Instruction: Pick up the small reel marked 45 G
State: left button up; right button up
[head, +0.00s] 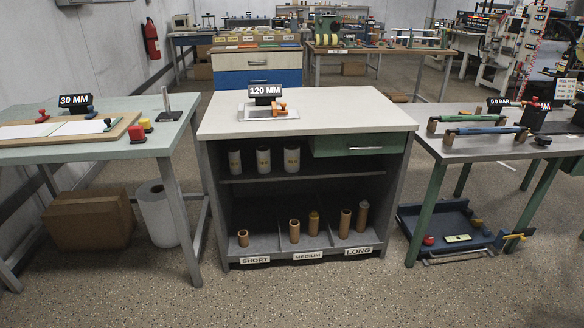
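Three small white reels stand upright on the middle shelf (325,171) of the grey cabinet in the centre: a left reel (234,160), a middle reel (263,160) and a right reel (292,158). Each has a small yellowish mark on its front. The marks are too small to read, so I cannot tell which one says 45 G. Neither of my grippers is in view.
The cabinet top (350,118) holds a 120 MM display (265,90). A green drawer (358,144) is shut right of the reels. Brown cores (345,223) stand below. Tables flank the cabinet: left (100,153), right (480,150). The floor (300,295) in front is clear.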

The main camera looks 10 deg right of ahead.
aim_at(291, 151)
jog(key=u, duration=0.75)
jog(key=i, duration=0.75)
jog(key=u, duration=0.9)
jog(key=i, duration=1.2)
jog(key=z, duration=0.85)
jog(key=i, duration=0.9)
jog(key=z, duration=1.05)
jog(key=i, duration=0.5)
jog(key=u, duration=0.05)
